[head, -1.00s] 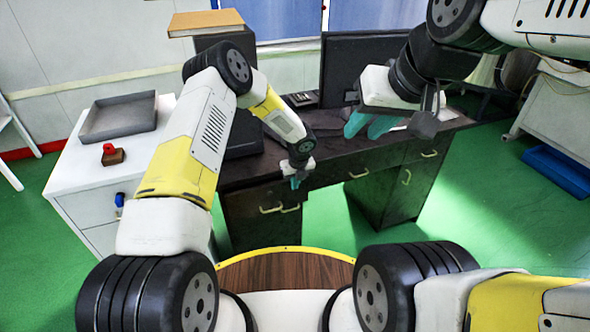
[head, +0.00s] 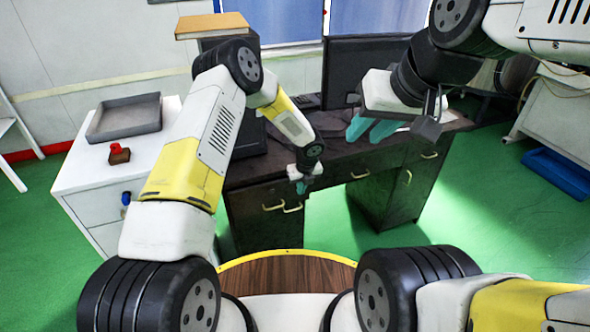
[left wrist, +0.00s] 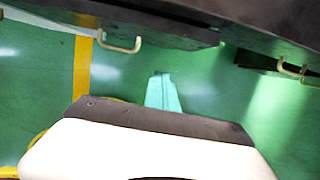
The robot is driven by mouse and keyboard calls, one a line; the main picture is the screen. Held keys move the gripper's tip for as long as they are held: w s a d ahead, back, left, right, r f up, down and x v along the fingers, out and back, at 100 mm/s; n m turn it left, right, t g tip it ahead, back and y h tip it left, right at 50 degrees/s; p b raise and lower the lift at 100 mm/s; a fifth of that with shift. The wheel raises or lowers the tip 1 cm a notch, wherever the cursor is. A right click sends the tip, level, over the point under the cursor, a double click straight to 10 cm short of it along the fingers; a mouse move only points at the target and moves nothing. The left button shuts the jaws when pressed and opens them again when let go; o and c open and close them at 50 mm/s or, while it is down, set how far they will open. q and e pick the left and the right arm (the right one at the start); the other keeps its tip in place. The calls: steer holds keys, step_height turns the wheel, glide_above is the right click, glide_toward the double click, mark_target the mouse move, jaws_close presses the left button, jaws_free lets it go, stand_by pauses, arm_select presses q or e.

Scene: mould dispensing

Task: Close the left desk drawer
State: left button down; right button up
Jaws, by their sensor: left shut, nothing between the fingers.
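The dark desk (head: 331,170) stands ahead, with a pedestal at each end. Its left pedestal front (head: 250,225) carries pale handles, including the left one (head: 272,207). How far the left drawer stands out is hard to tell in the head view. My left gripper (head: 302,187) is shut and empty, just above and right of these handles, near the desk front. In the left wrist view, my shut teal fingers (left wrist: 162,92) point at the green floor, below a dark front with a pale handle (left wrist: 120,45). My right gripper (head: 371,130) hangs over the desktop, its teal fingers apart.
A monitor (head: 372,62) stands at the back of the desk. A white cabinet (head: 85,180) at the left bears a grey tray (head: 125,135) and a red-topped stamp (head: 119,152). A blue bin (head: 556,172) lies at the right. Green floor lies clear before the desk.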

mark_target(253, 188)
arm_select(q)
steer(key=w+a+v, duration=0.1)
steer(key=v, duration=0.7)
steer(key=s+a, duration=0.3)
steer(key=a, duration=0.4)
steer(key=s+a, duration=0.3)
steer(key=a, duration=0.4)
steer(key=w+f, duration=0.1)
steer(key=f, duration=0.2)
steer(key=w+a+f, duration=0.1)
steer(key=w+f, duration=0.1)
steer(key=f, duration=0.1)
steer(key=w+a+f, duration=0.1)
steer(key=w+f, duration=0.1)
steer(key=f, duration=0.1)
steer(key=shift+w+a, duration=0.2)
steer(key=shift+a, duration=0.05)
steer(key=shift+w+a, duration=0.1)
steer(key=shift+w, duration=0.35)
arm_select(e)
steer(key=shift+w, duration=0.3)
arm_select(q)
steer(key=shift+w, duration=0.1)
steer(key=shift+w+a, duration=0.2)
steer(key=shift+w, duration=0.35)
steer(key=shift+w+a, duration=0.25)
steer(key=shift+w, duration=0.3)
